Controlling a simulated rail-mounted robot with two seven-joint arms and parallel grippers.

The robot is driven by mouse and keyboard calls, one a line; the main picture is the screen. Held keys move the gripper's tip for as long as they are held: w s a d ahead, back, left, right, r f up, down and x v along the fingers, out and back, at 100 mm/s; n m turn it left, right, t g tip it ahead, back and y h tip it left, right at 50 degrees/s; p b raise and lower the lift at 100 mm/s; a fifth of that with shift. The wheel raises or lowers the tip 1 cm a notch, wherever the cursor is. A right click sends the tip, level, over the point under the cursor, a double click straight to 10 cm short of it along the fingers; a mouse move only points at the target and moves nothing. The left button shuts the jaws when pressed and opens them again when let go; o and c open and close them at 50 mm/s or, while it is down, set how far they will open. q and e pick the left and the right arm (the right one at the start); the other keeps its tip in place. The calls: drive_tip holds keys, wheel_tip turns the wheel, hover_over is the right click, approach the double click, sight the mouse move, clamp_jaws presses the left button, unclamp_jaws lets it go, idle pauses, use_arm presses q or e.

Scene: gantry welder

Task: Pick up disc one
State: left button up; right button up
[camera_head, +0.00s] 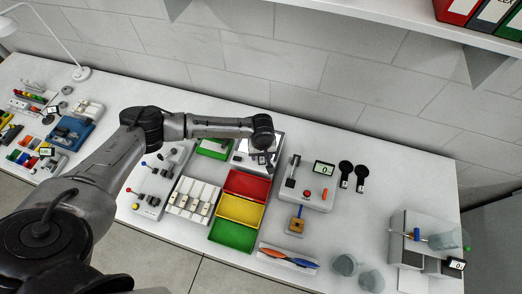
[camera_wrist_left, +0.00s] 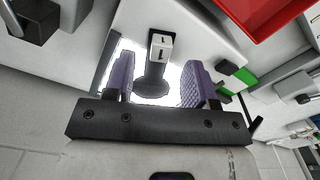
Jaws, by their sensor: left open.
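In the left wrist view, a dark disc-like piece (camera_wrist_left: 152,88) with a dark stem and a white numbered block (camera_wrist_left: 161,46) lies over a bright white panel. The number looks like 1, so I take it as disc one. My left gripper (camera_wrist_left: 160,82) is open, with its purple pads on either side of the dark piece; I cannot tell if they touch it. In the head view my left gripper (camera_head: 265,163) is at the back of the table, above a grey-framed station (camera_head: 241,160), and its wrist hides much of that spot. My right gripper is not in view.
Red (camera_head: 246,185), yellow (camera_head: 239,211) and green (camera_head: 232,235) trays stand just in front. A button station (camera_head: 318,198) and two black round-headed pieces (camera_head: 346,168) stand to the right. A board with coloured knobs (camera_head: 151,195) is to the left. The wall is close behind.

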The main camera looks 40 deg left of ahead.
use_arm(q)
drive_tip(key=shift+f, duration=1.15)
clamp_jaws()
drive_tip(key=shift+r, duration=0.1)
